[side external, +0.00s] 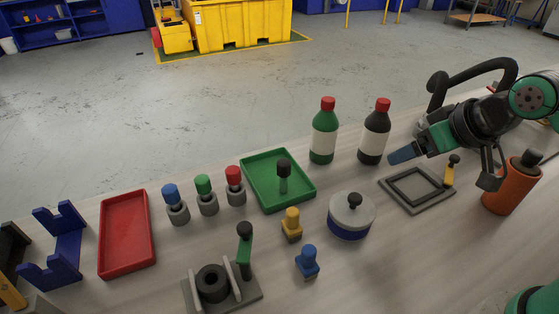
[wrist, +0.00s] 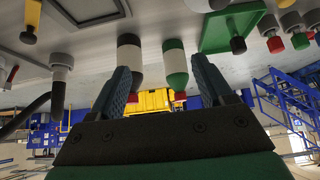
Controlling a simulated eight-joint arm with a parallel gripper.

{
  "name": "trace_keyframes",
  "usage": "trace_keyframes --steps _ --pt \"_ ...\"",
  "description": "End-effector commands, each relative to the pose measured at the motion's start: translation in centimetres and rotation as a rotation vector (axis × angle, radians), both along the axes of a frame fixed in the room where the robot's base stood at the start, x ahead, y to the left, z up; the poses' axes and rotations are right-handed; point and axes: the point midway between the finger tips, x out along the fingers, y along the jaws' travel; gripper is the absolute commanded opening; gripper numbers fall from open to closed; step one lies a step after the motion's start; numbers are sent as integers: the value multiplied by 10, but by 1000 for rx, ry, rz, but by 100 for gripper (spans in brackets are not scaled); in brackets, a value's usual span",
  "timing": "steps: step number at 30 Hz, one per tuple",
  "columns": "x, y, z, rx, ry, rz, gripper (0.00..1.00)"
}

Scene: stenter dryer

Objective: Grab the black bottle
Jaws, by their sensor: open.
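The black bottle (side external: 374,134) stands upright on the table, with a red cap and a pale label. It also shows in the wrist view (wrist: 130,55), upside down, partly hidden by the left finger. My gripper (side external: 397,156) has blue fingers and is just right of the black bottle in the side view, pointing towards it. In the wrist view my gripper (wrist: 163,78) is open, and nothing is clamped between its fingers. I cannot tell whether a finger touches the bottle.
A green bottle (side external: 323,132) with a red cap stands close left of the black one. A lidded blue pot (side external: 350,227) and green tray (side external: 252,171) stand in front and left.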

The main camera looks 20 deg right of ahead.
Motion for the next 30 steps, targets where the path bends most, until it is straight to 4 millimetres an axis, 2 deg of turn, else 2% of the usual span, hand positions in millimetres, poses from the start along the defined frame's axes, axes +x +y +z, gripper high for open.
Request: trace_keyframes --steps 8,11,17,26,30 --pt "0 0 4 0 0 0 73" --pt "0 0 14 0 0 0 73" --pt "0 0 50 0 0 0 73" --pt "31 -6 52 87 67 151 73" --pt "54 -14 52 154 52 266 73"
